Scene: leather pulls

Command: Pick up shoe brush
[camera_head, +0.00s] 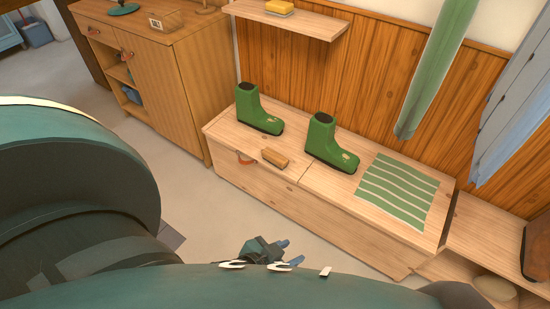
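A small tan-brown block that looks like the shoe brush (275,158) lies on the light wooden bench (315,178), near its front edge and between two green boots. My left gripper (290,251) shows beyond my arm at the lower middle, in front of the bench and apart from the brush. Its two blue-grey fingertips are spread with a gap between them, and nothing shows in the gap. Part of this gripper is hidden behind my arm. My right gripper is not in view.
One green boot (257,112) stands behind the brush, another green boot (331,146) to its right. A striped green cloth (397,191) lies on the bench. A leather pull (246,158) hangs on the bench front. A wall shelf (300,22) holds a yellow block (279,7).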

